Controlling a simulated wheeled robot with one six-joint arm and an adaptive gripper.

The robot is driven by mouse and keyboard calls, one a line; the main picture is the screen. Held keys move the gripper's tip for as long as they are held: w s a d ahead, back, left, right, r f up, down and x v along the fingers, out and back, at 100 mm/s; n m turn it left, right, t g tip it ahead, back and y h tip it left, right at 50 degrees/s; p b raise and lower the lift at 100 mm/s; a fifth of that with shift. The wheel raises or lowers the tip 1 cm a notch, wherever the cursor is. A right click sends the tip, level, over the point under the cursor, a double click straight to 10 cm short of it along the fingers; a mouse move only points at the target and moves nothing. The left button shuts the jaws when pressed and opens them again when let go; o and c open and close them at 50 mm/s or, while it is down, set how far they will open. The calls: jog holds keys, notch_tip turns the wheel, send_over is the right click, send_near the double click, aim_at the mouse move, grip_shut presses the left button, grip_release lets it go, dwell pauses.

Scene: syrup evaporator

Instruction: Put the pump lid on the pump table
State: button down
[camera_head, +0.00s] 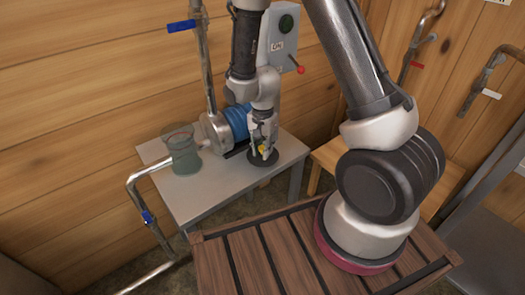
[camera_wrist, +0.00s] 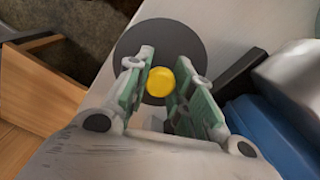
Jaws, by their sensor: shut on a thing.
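The pump lid (camera_wrist: 128,60) is a dark round disc with a yellow knob (camera_wrist: 160,81) in its middle. My gripper (camera_wrist: 159,82) is shut on the knob, with one green finger on each side of it. In the head view the lid (camera_head: 264,160) is at the right part of the grey pump table (camera_head: 190,196), below my gripper (camera_head: 263,149). It looks flat and at or very near the tabletop; I cannot tell for sure if it touches. The blue and metal pump (camera_head: 235,121) stands on the table behind and left of it.
A clear container (camera_head: 181,150) stands at the table's left, joined to a pipe with a blue valve handle (camera_head: 148,219). A control box (camera_head: 284,40) with a red lever is behind. A wooden stool (camera_head: 330,158) is right of the table. Slatted wood (camera_head: 255,262) lies in front.

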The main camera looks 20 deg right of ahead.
aim_at(263, 147)
jog(key=shift+f, duration=0.6)
jog(key=shift+f, duration=0.15)
jog(key=c, duration=1.2)
grip_release()
jog(key=shift+c, duration=0.2)
notch_tip(263, 147, up, 12)
jog(key=shift+r, duration=0.2)
